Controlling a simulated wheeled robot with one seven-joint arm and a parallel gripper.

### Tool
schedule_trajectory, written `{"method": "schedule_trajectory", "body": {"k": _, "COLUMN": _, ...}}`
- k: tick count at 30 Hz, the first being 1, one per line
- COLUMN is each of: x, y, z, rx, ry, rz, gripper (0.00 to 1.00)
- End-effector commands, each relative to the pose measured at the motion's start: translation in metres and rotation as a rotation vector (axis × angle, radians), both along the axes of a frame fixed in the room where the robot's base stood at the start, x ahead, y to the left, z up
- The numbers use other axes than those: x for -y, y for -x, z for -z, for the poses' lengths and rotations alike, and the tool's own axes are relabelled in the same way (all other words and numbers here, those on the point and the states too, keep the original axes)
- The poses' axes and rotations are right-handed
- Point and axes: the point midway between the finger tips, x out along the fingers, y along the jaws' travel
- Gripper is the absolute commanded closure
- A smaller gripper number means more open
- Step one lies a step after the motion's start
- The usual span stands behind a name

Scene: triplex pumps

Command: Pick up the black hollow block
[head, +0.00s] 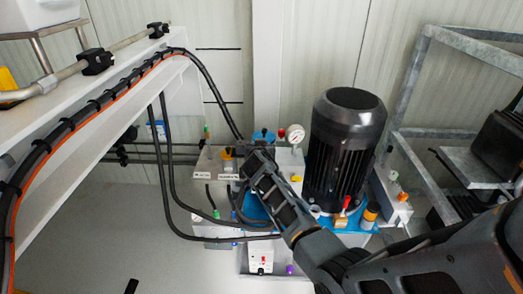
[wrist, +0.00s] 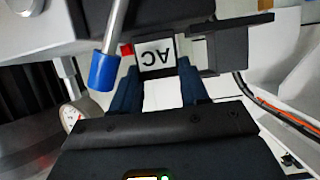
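In the wrist view, a black angular block (wrist: 226,48) with a flat top plate sits at the upper right, just right of my right fingertip. It may be the black hollow block, but I cannot see a hollow through it. My gripper (wrist: 158,72) has its two dark blue fingers apart, with a white label marked "AC" (wrist: 156,54) upside down beyond the tips. Nothing shows clearly held between the fingers. In the head view, my arm reaches to the pump unit, and the gripper end hides what lies at its tips.
A blue-capped metal rod (wrist: 104,70) is close to the left finger. A gauge (head: 295,134) and a large black motor (head: 345,145) stand right of my gripper. Black hoses (head: 168,165) hang at the left. A grey metal frame (head: 409,80) is at the right.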

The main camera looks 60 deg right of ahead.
Motion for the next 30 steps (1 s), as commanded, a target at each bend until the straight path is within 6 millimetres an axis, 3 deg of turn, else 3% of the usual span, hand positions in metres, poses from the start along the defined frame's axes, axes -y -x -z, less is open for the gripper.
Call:
{"method": "schedule_trajectory", "body": {"k": 10, "x": 0.0, "y": 0.0, "z": 0.0, "rx": 0.0, "ry": 0.0, "rz": 0.0, "gripper": 0.91}}
{"method": "schedule_trajectory", "body": {"k": 19, "x": 0.0, "y": 0.0, "z": -0.005, "rx": 0.003, "ry": 0.001, "rz": 0.001, "gripper": 0.93}}
{"method": "schedule_trajectory", "body": {"k": 30, "x": 0.0, "y": 0.0, "z": -0.07, "rx": 0.004, "ry": 0.003, "rz": 0.001, "gripper": 0.93}}
